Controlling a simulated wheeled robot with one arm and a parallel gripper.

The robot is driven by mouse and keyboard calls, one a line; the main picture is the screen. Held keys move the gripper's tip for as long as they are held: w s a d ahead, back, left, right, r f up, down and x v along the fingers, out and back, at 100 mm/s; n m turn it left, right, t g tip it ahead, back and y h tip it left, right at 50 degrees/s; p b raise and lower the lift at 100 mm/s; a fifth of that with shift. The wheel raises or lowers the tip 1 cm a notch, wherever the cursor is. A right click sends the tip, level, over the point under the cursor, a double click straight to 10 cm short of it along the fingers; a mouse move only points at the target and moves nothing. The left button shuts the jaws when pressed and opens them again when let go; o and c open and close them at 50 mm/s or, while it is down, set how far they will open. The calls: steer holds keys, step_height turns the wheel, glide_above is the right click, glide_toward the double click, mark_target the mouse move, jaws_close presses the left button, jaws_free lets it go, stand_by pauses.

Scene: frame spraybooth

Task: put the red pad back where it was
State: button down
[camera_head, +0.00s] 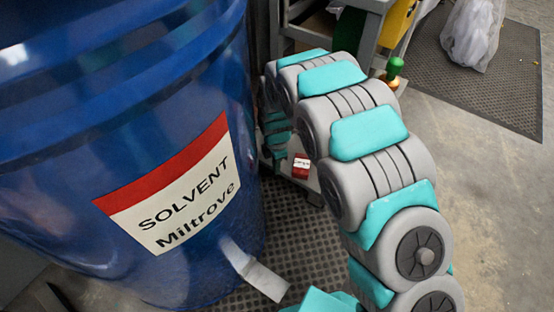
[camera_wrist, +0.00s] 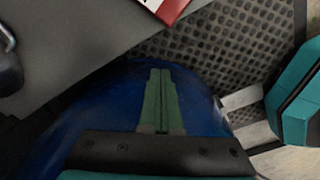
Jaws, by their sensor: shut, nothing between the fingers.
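A small red item with a white lettered face (camera_head: 301,165) shows beside my arm in the head view, against a pale grey surface. A red and white item, apparently the same one, is cut off by the top edge of the wrist view (camera_wrist: 168,7). I cannot tell for sure whether it is the red pad. My gripper (camera_wrist: 160,72) shows in the wrist view with its two green fingers shut together and empty. The fingertips point toward the red and white item, with a visible gap.
A large blue drum labelled "SOLVENT Miltrove" (camera_head: 120,120) fills the left; blue also shows behind my fingers. A dark perforated mat (camera_head: 290,235) lies beside it. A metal frame (camera_head: 375,35), another mat (camera_head: 500,85) and a clear bag (camera_head: 472,32) stand behind. Bare floor lies right.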

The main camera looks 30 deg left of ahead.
mark_target(297, 169)
steer(key=w+d+f, duration=0.2)
steer(key=w+f, duration=0.1)
steer(key=f, duration=0.1)
steer(key=shift+d+f, duration=0.25)
steer(key=shift+d, duration=0.05)
steer(key=shift+w+d, duration=1.2)
steer(key=shift+w, duration=0.25)
steer(key=shift+s+a, duration=0.1)
